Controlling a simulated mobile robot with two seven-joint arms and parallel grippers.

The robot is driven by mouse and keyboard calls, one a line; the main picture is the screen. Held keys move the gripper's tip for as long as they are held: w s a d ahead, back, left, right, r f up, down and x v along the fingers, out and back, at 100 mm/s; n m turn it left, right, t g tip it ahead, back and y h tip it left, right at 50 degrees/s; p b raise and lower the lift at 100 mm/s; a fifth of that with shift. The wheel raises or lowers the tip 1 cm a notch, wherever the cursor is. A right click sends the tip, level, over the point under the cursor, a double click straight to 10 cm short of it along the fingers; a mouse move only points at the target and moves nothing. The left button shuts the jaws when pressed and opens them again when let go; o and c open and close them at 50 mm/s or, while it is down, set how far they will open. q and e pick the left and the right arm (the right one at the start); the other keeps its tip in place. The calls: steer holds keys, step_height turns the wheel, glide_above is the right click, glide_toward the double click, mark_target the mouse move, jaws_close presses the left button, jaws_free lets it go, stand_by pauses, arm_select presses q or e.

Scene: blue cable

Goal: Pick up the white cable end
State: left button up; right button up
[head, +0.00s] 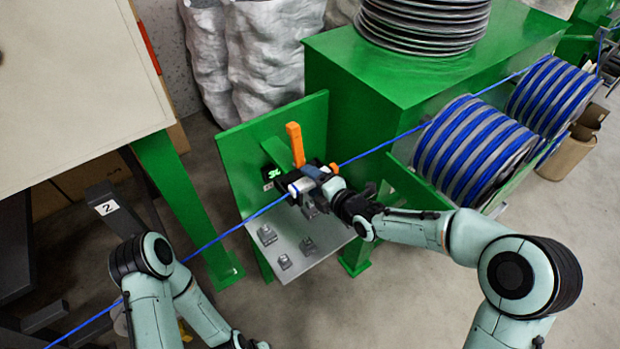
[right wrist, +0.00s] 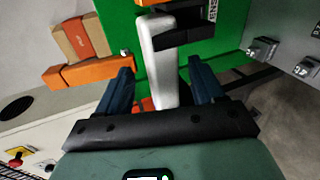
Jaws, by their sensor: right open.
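The white cable end (right wrist: 158,60) is a pale, rod-like piece in the right wrist view. It stands between the two dark blue fingers of my right gripper (right wrist: 161,72), with gaps showing at its sides. In the head view my right gripper (head: 318,183) is at the small machine on the green stand, beside a white piece (head: 300,187) on the blue cable's line. The gripper is open and partly covers the white piece there. The blue cable (head: 215,240) runs from lower left through the machine towards the reels. My left gripper is out of view.
An orange lever (head: 295,145) rises just behind the gripper. Small grey blocks (head: 267,235) sit on the metal shelf (head: 310,262). A green panel (head: 240,150) stands behind the machine. Blue cable reels (head: 475,150) are at right. A pale tabletop (head: 70,80) is at left.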

steer(key=shift+s, duration=0.1)
steer(key=shift+f, duration=0.1)
steer(key=c, duration=1.2)
steer(key=shift+o, duration=0.2)
